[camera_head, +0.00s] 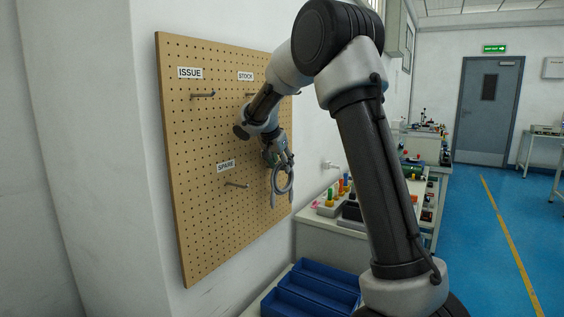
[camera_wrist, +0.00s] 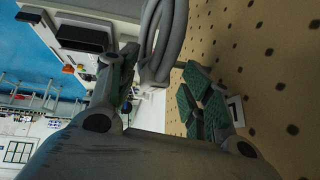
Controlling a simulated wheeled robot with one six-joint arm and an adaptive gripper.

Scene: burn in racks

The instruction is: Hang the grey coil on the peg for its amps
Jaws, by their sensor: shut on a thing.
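The grey coil (camera_head: 283,180) hangs from my gripper (camera_head: 279,160) in front of the pegboard's right part. The coil also shows in the wrist view (camera_wrist: 164,38), between the fingers (camera_wrist: 158,82). My gripper is shut on it. The tan pegboard (camera_head: 185,220) carries an ISSUE label (camera_head: 190,73) above a peg (camera_head: 203,95), a STOCK label (camera_head: 245,76) above a partly hidden peg (camera_head: 250,95), and a SPARE label (camera_head: 226,166) above a peg (camera_head: 237,184). The coil is right of the SPARE peg. I cannot read any amp marking on the coil.
Blue bins (camera_head: 312,290) stand below the board. A bench (camera_head: 318,220) with colourful small items stands to the right, partly behind my arm. The blue floor (camera_head: 475,250) at the right is open. My arm may hide more of the board's right side.

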